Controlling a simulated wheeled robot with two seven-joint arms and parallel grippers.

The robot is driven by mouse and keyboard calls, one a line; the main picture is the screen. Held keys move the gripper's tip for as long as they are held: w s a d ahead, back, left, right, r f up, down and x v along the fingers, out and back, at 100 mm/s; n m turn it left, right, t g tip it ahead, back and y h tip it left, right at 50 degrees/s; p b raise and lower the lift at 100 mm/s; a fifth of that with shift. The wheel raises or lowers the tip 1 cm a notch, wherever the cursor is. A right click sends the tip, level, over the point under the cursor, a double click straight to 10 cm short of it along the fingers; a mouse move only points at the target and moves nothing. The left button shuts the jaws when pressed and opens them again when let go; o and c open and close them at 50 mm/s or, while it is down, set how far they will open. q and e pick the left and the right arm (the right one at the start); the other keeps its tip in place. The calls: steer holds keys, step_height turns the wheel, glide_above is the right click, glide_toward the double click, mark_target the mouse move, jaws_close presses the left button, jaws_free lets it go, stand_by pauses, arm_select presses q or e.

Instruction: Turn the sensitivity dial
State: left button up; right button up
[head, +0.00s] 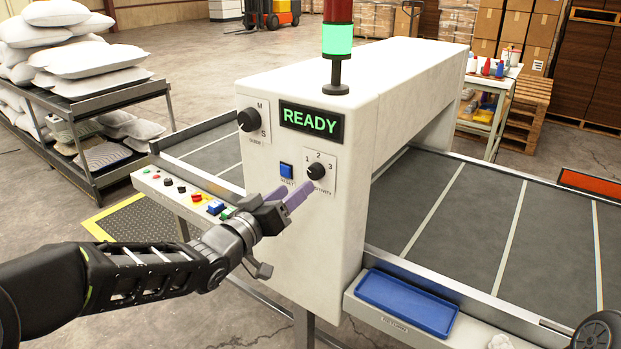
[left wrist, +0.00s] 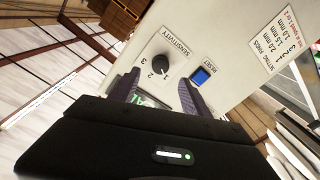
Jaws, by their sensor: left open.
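The sensitivity dial (head: 316,171) is a round black knob on a white plate marked 1, 2 and 3, on the front of the white machine. It also shows in the left wrist view (left wrist: 160,64), with the word SENSITIVITY beside it. I cannot tell which number its pointer faces. My left gripper (head: 290,198) has purple-grey fingers and is open and empty, just below and left of the dial in the head view. In the left wrist view its fingertips (left wrist: 157,86) stand apart below the dial, not around it. My right gripper is not in view.
A blue RESET button (head: 286,170) sits left of the dial, below a green READY display (head: 311,121). A black M/S knob (head: 248,119) is farther left. A control ledge (head: 150,182) with buttons juts out left. A blue tray (head: 407,302) lies at lower right.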

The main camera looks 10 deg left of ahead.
mark_target(313, 175)
arm_select(q)
steer(key=p+x, duration=0.1)
steer(key=x, duration=0.6)
steer(key=shift+w+d+f, duration=0.1)
steer(key=shift+w+d, duration=0.05)
steer(key=shift+w, duration=0.2)
steer(key=shift+c, duration=0.5)
jaws_close()
